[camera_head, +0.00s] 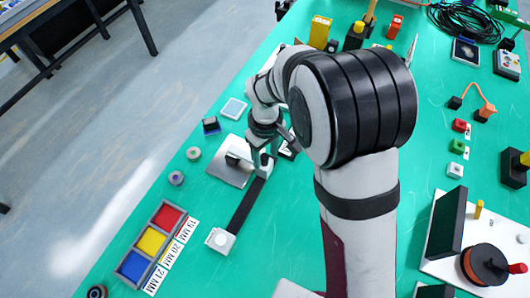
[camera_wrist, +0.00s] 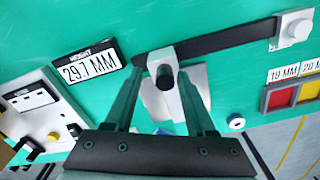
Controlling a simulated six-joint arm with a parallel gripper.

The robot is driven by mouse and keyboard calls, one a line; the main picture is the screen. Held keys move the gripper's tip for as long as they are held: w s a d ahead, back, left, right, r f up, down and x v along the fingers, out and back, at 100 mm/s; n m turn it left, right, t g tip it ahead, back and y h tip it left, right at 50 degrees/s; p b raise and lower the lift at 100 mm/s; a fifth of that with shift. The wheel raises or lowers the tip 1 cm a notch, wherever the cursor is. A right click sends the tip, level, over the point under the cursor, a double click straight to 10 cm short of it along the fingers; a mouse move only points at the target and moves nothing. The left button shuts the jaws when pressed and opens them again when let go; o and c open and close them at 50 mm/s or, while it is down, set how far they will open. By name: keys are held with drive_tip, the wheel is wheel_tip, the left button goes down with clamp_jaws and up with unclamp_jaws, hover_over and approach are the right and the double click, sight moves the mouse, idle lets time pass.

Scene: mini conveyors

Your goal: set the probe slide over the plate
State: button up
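The probe slide (camera_wrist: 158,62), a grey block with a dark round end, sits on a black rail (camera_wrist: 225,38) near the rail's left end in the wrist view. The silver plate (camera_wrist: 193,88) lies below and beside it, and it also shows in the head view (camera_head: 226,173) at the rail's upper end. My gripper (camera_wrist: 165,77) has its two fingers apart, one on each side of the slide, with narrow gaps seeming to show. Contact at the fingertips is hard to tell. In the head view my arm partly hides the gripper (camera_head: 265,150) and the slide.
A white block with a round knob (camera_head: 220,240) ends the rail. A display reading 29.7 MM (camera_wrist: 90,64) stands beside the rail. A tray with red, yellow and blue bins (camera_head: 152,241) carries 19, 20 and 21 MM labels. Two small round pieces (camera_head: 176,178) lie left of the plate.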

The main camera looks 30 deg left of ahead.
wheel_tip(320, 180, up, 16)
idle(0.4)
drive_tip(key=shift+f, duration=0.15)
drive_tip(key=s+d+r+m, duration=0.1)
drive_tip(key=s+d+m, duration=0.1)
drive_tip(key=d+m, duration=0.3)
drive_tip(key=s+d+r+m, duration=0.2)
drive_tip(key=d, duration=0.6)
drive_tip(key=s+d+f+m+y, duration=0.1)
drive_tip(key=s+d+f+m, duration=0.3)
drive_tip(key=s+d+m, duration=0.6)
drive_tip(key=s+m, duration=0.2)
drive_tip(key=shift+s+d+y, duration=0.2)
drive_tip(key=shift+s+y, duration=0.2)
drive_tip(key=shift+o, duration=0.3)
